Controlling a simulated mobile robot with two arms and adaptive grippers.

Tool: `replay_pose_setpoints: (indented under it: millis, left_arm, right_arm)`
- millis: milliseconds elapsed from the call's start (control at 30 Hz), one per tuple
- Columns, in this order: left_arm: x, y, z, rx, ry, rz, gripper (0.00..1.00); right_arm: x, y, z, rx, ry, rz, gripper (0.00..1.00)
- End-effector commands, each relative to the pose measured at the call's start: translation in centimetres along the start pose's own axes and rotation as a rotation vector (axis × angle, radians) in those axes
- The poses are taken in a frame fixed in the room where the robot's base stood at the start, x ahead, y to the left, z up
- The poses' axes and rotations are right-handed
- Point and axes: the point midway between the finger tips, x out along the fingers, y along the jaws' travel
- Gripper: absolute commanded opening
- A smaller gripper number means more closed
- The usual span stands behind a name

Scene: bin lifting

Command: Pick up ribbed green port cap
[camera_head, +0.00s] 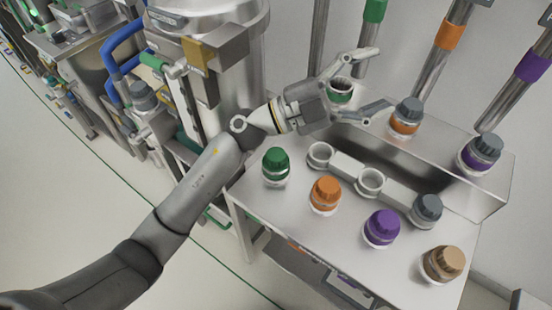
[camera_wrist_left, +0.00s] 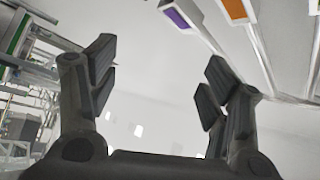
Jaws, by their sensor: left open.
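The ribbed green port cap (camera_head: 275,159) sits upright on a short pale base at the left of the metal table's front part. My left gripper (camera_head: 378,79) is above the back left of the table, beyond the cap and to its right in the head view. Its fingers are spread and point right, away from the cap. In the left wrist view the left gripper (camera_wrist_left: 156,85) is wide apart with nothing between the fingers. A green-banded port (camera_head: 341,91) with a dark open top shows between or behind the fingers; its depth is unclear. My right gripper is not in view.
Orange (camera_head: 325,190), purple (camera_head: 382,224) and tan (camera_head: 444,263) capped pieces stand along the table's front. A grey holder with open rings (camera_head: 370,181) lies behind them. Grey-capped ports (camera_head: 407,110) stand on the raised back. A steel tank (camera_head: 210,60) is left of the gripper.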

Motion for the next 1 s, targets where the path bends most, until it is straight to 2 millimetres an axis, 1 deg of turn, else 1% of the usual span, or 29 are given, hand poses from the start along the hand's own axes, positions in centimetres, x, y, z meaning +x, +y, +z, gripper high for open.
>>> replay_pose_setpoints:
  millis: [33, 67, 100, 167, 200, 267, 300, 367, 433, 500, 600, 700, 800, 833, 933, 1000]
  left_arm:
    - [1.0, 1.7, -0.3, 0.036, 0.032, 0.13, 0.72]
    - [1.3, 3.1, -0.4, 0.052, 0.046, 0.214, 0.72]
    - [1.4, 4.8, -0.2, 0.071, 0.056, 0.326, 0.72]
    - [1.0, 7.2, 0.4, 0.098, 0.054, 0.499, 0.72]
    - [0.5, 8.6, 1.1, 0.115, 0.04, 0.615, 0.72]
    - [-0.9, 10.2, 2.5, 0.135, 0.002, 0.79, 0.72]
    - [-2.1, 11.1, 3.6, 0.148, -0.038, 0.905, 0.72]
    - [-4.2, 11.6, 5.4, 0.163, -0.115, 1.073, 0.72]
    - [-7.1, 11.4, 7.5, 0.174, -0.23, 1.253, 0.72]
    - [-10.0, 10.3, 9.4, 0.178, -0.361, 1.406, 0.72]
    - [-13.5, 7.9, 11.2, 0.177, -0.547, 1.568, 0.72]
    - [-16.0, 5.6, 12.1, 0.169, -0.697, 1.668, 0.72]
    - [-17.5, 4.1, 12.4, 0.161, -0.793, 1.721, 0.72]
    - [-17.8, 3.9, 12.5, 0.158, -0.81, 1.729, 0.72]
    - [-18.6, 4.2, 13.0, 0.152, -0.837, 1.744, 0.72]
    - [-19.0, 5.2, 13.4, 0.15, -0.836, 1.748, 0.72]
  right_arm:
    - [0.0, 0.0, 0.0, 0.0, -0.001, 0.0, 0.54]
    - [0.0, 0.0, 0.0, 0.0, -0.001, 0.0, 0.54]
    - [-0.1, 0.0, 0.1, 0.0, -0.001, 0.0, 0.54]
    - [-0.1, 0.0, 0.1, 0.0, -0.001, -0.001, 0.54]
    - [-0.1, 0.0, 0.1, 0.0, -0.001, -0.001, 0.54]
    - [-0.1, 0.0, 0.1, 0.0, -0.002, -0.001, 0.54]
    - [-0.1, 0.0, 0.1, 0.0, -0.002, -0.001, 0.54]
    - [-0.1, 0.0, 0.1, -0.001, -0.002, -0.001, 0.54]
    - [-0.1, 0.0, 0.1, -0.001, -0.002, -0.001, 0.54]
    - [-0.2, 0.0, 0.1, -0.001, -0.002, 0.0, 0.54]
    - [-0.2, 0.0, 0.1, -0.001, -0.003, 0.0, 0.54]
    - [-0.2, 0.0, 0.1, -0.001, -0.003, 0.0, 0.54]
    - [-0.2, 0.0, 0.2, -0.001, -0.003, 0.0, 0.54]
    - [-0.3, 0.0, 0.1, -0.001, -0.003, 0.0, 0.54]
    - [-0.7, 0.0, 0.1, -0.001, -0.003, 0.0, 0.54]
    - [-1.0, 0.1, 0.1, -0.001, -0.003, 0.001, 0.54]
